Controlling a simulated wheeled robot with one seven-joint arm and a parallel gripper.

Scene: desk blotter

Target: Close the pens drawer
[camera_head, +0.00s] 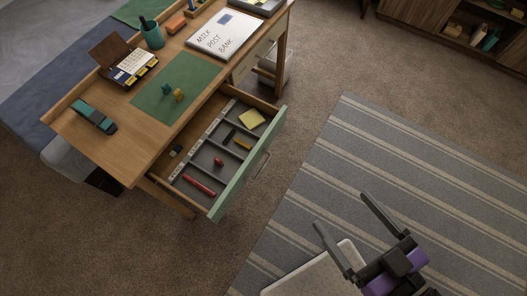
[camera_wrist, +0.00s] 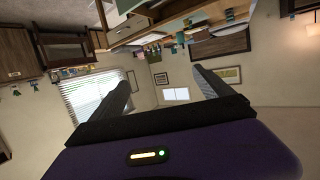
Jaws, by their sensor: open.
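The pens drawer (camera_head: 233,190) is pulled out from the front of the wooden desk (camera_head: 140,146). It has a green front with a metal handle (camera_head: 261,165). Inside its grey tray lie a red pen (camera_head: 199,186), a yellow pad (camera_head: 252,118) and several small items. My gripper (camera_head: 342,212) is open and empty, above the striped rug to the lower right of the drawer, well apart from it. In the wrist view my gripper's two fingers (camera_wrist: 155,92) are spread with nothing between them; the desk shows tilted at the top.
A green blotter (camera_head: 173,88) with small figures lies on the desktop, near a pen cup (camera_head: 151,36), a calendar (camera_head: 130,68) and a whiteboard-like list (camera_head: 224,34). A low shelf (camera_head: 470,28) stands at the upper right.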

